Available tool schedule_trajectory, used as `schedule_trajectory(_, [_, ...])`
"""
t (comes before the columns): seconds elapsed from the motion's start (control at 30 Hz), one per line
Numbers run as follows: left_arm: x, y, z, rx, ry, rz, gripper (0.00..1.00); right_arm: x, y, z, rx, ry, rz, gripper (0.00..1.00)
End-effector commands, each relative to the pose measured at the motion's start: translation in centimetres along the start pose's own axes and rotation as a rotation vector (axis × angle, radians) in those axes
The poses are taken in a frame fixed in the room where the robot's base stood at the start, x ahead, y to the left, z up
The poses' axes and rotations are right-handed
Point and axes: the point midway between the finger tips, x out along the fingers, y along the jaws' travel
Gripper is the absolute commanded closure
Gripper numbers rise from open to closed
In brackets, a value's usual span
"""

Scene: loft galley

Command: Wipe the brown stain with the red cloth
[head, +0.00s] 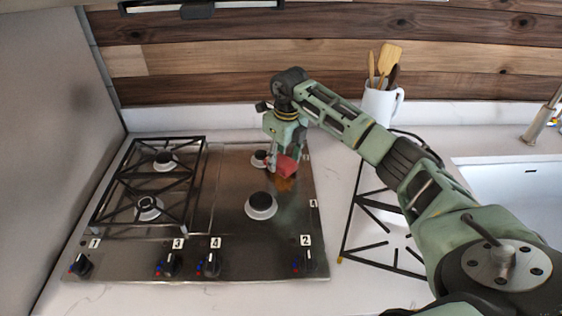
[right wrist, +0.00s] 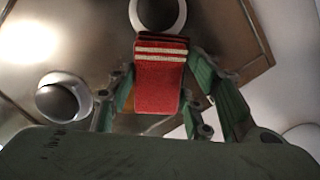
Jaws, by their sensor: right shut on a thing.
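The red cloth (head: 287,166) is a small folded pad held in my right gripper (head: 283,158), low over the right part of the steel cooktop. In the right wrist view the cloth (right wrist: 159,88), red with pale stripes, sits between the fingers, which are shut on it. A brownish patch (head: 284,185) shows on the steel just in front of the cloth; its outline is faint, and the cloth and gripper may hide part of it. I cannot tell whether the cloth touches the steel. My left gripper is not in view.
The cooktop (head: 225,255) has a front burner (head: 261,205) close to the cloth and a rear burner (head: 260,158) beside the gripper. A grate (head: 150,190) covers the left burners. A loose grate (head: 375,225) lies on the right counter. A utensil mug (head: 380,104) stands behind my arm.

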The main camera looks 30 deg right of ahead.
Motion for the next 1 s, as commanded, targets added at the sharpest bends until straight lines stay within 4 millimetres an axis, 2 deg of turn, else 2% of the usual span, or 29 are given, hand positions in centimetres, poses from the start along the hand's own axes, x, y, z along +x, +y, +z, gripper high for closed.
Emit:
schedule_trajectory(0.13, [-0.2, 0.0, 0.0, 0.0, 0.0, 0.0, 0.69, -0.1, 0.1, 0.0, 0.0, -0.006, -0.003, 0.75])
schedule_trajectory(1.0, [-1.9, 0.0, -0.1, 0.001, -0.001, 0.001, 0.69, 0.0, 4.4, -4.4, -0.001, -0.003, -0.001, 0.75])
